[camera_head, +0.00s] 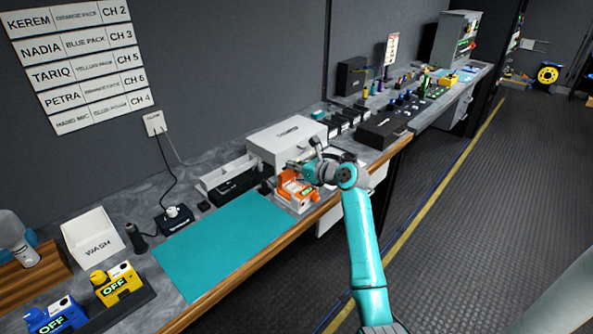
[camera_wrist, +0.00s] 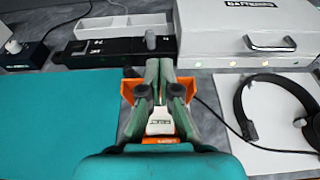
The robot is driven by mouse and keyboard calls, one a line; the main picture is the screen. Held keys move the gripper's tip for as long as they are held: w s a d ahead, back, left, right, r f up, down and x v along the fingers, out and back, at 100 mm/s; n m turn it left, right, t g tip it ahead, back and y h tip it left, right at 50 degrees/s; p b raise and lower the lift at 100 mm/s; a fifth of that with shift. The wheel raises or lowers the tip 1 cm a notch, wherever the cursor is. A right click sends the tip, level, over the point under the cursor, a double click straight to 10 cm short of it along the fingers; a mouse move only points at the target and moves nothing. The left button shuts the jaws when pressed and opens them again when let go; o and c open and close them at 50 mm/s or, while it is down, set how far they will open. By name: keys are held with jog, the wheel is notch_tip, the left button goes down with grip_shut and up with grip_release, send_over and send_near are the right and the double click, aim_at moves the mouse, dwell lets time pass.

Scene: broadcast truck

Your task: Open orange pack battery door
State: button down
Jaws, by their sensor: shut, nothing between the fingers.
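The battery door cannot be made out; my fingers cover part of the pack.
A teal mat (camera_head: 215,245) lies left of the pack. A white battery case (camera_head: 287,140) stands behind it. Headphones (camera_wrist: 248,108) lie on a white sheet to the right in the wrist view. Yellow (camera_head: 118,284) and blue (camera_head: 57,316) packs stand at the near left.

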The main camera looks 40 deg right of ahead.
jog(key=shift+w+r, duration=0.1)
jog(key=shift+w, duration=0.3)
jog(key=shift+w, duration=0.1)
dwell(0.4)
